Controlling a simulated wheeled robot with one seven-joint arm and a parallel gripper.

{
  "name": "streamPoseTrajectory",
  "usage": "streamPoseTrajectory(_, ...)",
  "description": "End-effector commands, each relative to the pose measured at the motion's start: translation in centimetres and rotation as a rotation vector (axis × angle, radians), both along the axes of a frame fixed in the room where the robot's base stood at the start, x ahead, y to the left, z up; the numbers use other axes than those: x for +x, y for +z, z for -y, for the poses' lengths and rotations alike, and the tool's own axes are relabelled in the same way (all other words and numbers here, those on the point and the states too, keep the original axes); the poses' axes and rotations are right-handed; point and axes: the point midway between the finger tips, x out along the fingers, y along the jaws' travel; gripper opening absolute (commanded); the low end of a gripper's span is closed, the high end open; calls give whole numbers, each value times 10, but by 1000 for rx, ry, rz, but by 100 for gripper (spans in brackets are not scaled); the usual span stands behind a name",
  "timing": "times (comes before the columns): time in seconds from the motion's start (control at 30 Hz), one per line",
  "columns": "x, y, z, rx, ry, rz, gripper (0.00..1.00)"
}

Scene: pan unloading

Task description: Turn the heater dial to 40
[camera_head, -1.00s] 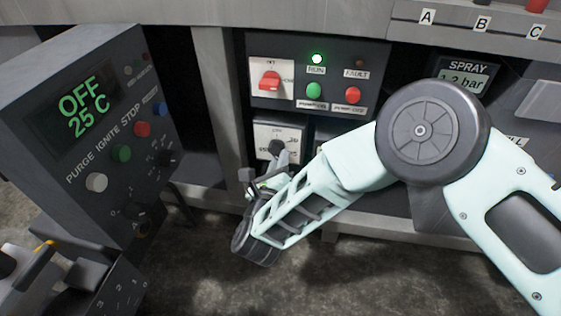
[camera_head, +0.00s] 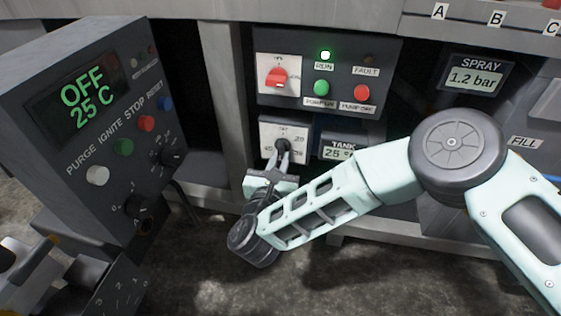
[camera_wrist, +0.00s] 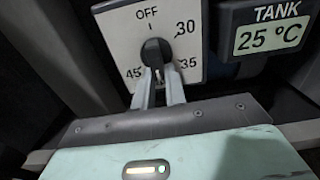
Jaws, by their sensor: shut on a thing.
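The heater dial is a black knob (camera_wrist: 155,50) on a white square face (camera_wrist: 115,35). In the wrist view the face reads OFF at the top, 30 and 35 on the right and 45 at the lower left. The bottom of the face, between 45 and 35, is hidden by my fingers. My gripper (camera_wrist: 159,76) reaches up from below and is shut on the lower part of the knob. The knob's pointer is not clear. In the head view my gripper (camera_head: 284,150) meets the dial face (camera_head: 298,132) under the red-switch panel.
The tank display (camera_wrist: 272,36) right of the dial reads 25 °C. Above the dial, a panel (camera_head: 330,45) carries a red rotary switch (camera_head: 276,78), green and red buttons and a lit RUN lamp. A control box (camera_head: 60,60) at left reads OFF, 25 C.

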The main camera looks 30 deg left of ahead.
Motion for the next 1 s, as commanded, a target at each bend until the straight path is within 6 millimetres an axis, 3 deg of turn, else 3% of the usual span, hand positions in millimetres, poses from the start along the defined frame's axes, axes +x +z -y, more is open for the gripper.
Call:
streamPoseTrajectory(0.53,0,-1,0,20,-1,-6,0)
streamPoseTrajectory(0.57,0,-1,0,20,-1,-6,21)
streamPoseTrajectory(0.6,0,-1,0,20,-1,-6,32)
streamPoseTrajectory(1.0,-7,0,1,20,2,-7,35)
